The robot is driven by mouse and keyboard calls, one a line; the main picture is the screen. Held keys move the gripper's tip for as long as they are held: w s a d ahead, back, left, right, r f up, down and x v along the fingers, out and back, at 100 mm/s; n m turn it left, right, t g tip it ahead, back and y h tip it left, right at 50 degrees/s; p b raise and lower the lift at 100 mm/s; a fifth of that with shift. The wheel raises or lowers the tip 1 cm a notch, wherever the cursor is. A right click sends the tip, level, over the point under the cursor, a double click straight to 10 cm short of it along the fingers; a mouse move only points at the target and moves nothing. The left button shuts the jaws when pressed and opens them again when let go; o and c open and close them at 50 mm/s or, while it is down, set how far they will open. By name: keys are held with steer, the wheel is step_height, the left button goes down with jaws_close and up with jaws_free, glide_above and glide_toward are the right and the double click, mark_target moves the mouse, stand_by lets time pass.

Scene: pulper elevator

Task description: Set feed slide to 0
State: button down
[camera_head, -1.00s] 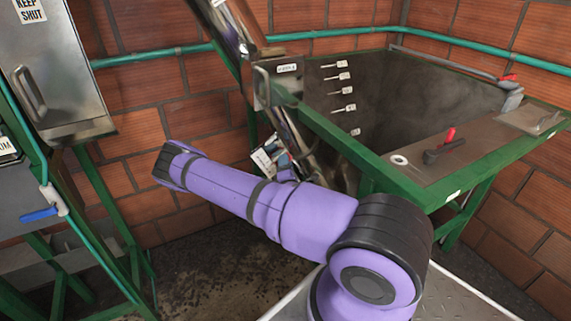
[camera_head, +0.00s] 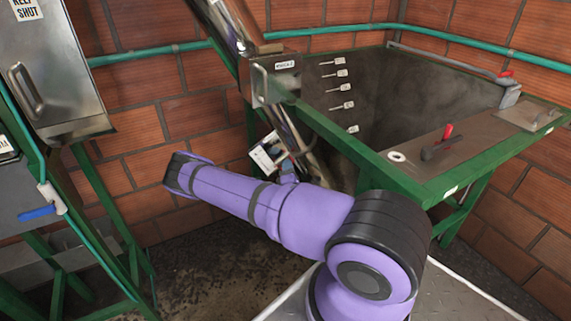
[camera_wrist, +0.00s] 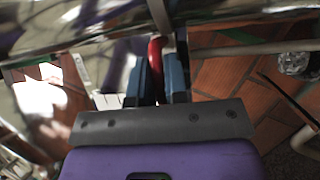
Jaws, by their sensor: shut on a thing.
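My gripper (camera_wrist: 158,85) has blue fingers closed on a red handle (camera_wrist: 155,68), which stands upright between them in the wrist view. The handle meets a shiny metal part above it, taken to be the feed slide on the slanted metal chute (camera_head: 303,150). A white plate (camera_head: 266,153) sits beside the chute in the head view. A pale strip (camera_wrist: 82,72), perhaps its scale, shows left of the fingers in the wrist view. Its markings are too small and blurred to read. In the head view my purple arm hides most of the gripper and the handle.
A green-framed tank (camera_head: 400,180) stands at the right, with a red-handled lever (camera_head: 437,143) on its top plate. A steel cabinet (camera_head: 62,70) and a blue-handled valve (camera_head: 40,212) are at the left.

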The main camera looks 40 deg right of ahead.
steer(key=shift+s+f, duration=0.1)
steer(key=shift+f, duration=0.05)
steer(key=c, duration=1.2)
jaws_free()
steer(key=shift+d+f, duration=0.1)
steer(key=shift+o, duration=0.2)
steer(key=v, duration=1)
steer(key=shift+s+a, duration=0.25)
